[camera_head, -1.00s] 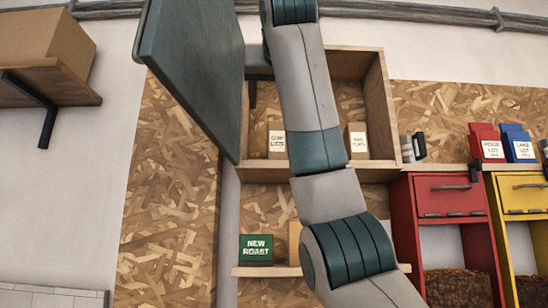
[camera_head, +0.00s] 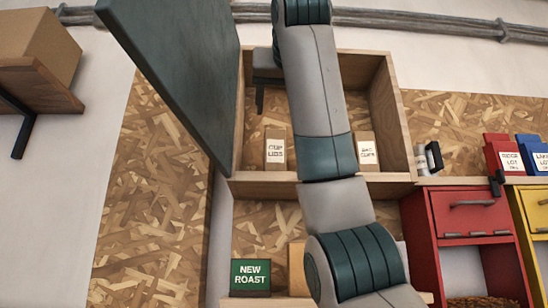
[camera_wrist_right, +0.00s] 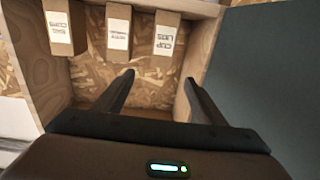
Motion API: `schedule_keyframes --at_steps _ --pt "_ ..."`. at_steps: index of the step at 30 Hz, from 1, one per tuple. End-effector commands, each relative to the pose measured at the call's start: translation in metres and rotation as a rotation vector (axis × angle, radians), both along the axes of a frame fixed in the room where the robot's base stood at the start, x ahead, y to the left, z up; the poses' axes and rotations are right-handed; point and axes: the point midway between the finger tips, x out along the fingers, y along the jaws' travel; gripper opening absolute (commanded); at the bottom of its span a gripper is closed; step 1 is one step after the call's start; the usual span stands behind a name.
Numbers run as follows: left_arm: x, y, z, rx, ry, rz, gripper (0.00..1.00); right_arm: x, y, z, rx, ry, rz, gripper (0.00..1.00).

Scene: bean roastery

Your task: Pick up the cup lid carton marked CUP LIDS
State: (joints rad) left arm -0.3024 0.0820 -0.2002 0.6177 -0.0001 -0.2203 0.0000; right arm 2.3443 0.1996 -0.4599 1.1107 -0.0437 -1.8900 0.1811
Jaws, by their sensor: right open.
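The tan cup lid carton marked CUP LIDS (camera_head: 275,148) stands upright in the wooden wall cabinet, left of my right arm. In the right wrist view, which is upside down, this carton (camera_wrist_right: 165,40) is the rightmost of three, beyond the fingertips. My right gripper (camera_wrist_right: 159,78) is open and empty, its fingers spread toward the cabinet interior and apart from the carton. In the head view only a dark part of this gripper (camera_head: 261,94) shows, above and left of the carton; my arm hides the rest. My left gripper is not in view.
The cabinet's dark green door (camera_head: 180,75) stands open at the left. A BAG CLIPS carton (camera_head: 367,150) stands right of my arm; the middle carton (camera_wrist_right: 118,32) shows only in the wrist view.

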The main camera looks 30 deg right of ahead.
Motion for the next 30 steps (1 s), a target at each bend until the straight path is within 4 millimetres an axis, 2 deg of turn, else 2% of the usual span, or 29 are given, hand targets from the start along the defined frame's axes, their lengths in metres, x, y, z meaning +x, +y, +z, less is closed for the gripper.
schedule_keyframes --at_steps 8,21,25,30 --pt "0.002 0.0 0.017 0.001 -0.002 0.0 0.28 0.023 -0.014 0.003 0.002 0.003 -0.003 0.64" --pt "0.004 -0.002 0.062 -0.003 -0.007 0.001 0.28 0.09 -0.05 0.004 0.0 0.004 -0.002 0.64" --pt "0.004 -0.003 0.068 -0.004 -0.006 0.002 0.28 0.102 -0.056 0.002 0.001 0.002 -0.001 0.64" --pt "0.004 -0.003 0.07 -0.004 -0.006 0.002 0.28 0.107 -0.059 0.0 0.0 0.001 0.0 0.64"
